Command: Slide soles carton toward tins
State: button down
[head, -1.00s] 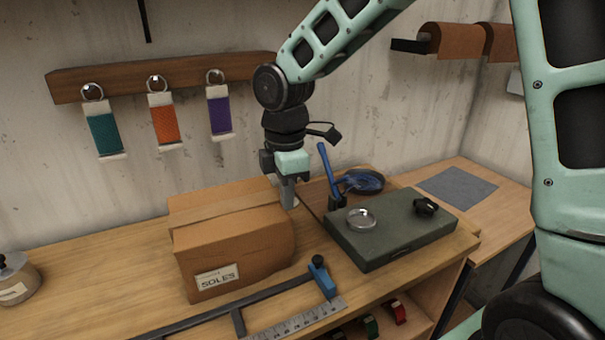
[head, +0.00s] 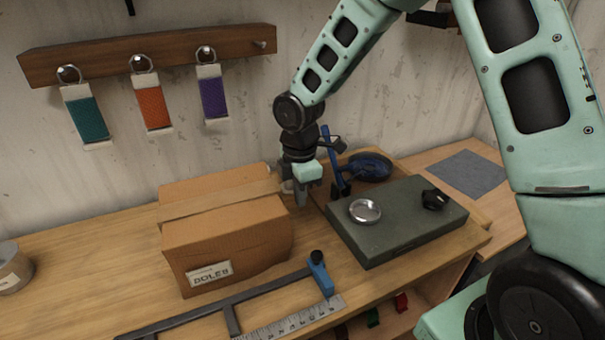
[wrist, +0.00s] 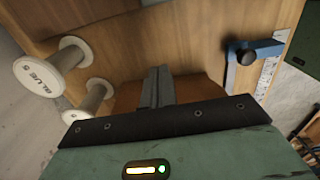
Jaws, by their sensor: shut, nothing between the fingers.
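The soles carton (head: 225,245), a brown cardboard box with a white label on its front, stands on the workbench. My gripper (head: 300,202) is shut and empty, pointing down beside the carton's right side near its back corner. I cannot tell whether it touches the carton. In the wrist view, the shut fingers (wrist: 160,72) are in front of part of the brown carton (wrist: 200,90). A round labelled tin (head: 12,270) is cut off at the head view's left edge. Two pale, spool-shaped items (wrist: 48,72) show in the wrist view, one with lettering.
A dark green case (head: 395,235) with a round metal dish (head: 365,211) lies to the right. A blue-ended clamp (head: 320,272) and a steel ruler (head: 290,322) lie in front of the carton. Bare bench (head: 90,250) extends left of the carton.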

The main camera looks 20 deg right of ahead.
jog(key=shift+a+r+p, duration=0.2)
jog(key=shift+a+p, duration=0.1)
jog(key=shift+a, duration=1.4)
jog(key=a, duration=2.7)
jog(key=shift+a, duration=0.4)
